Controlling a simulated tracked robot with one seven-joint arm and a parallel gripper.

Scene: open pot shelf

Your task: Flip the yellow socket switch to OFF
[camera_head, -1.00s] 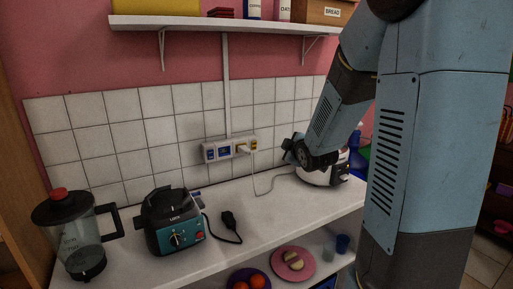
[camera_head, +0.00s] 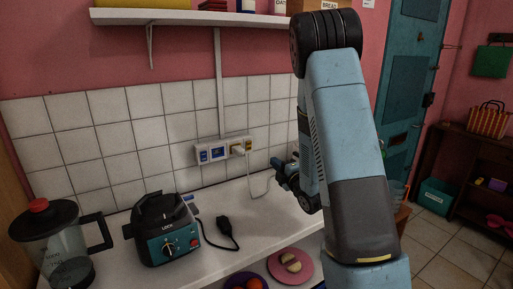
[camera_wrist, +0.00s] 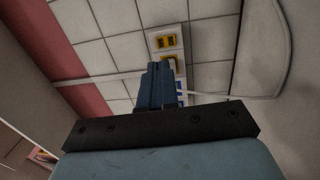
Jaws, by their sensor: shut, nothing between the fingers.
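A white socket panel (camera_head: 222,151) is on the tiled wall above the counter. Its left part has blue parts (camera_head: 212,154); a white plug is in it, and yellow parts (camera_head: 248,144) are at the right end. My gripper (camera_head: 281,170) is to the right of and below the panel, apart from it in the picture. In the wrist view the panel's yellow parts (camera_wrist: 167,42) show beyond my shut gripper (camera_wrist: 160,66), which covers part of the panel. A blue part (camera_wrist: 181,88) shows beside the fingers. The switch's position is too small to tell.
A loose black plug (camera_head: 223,222) lies right of the base. A white cord hangs from the panel. A shelf (camera_head: 190,17) is above.

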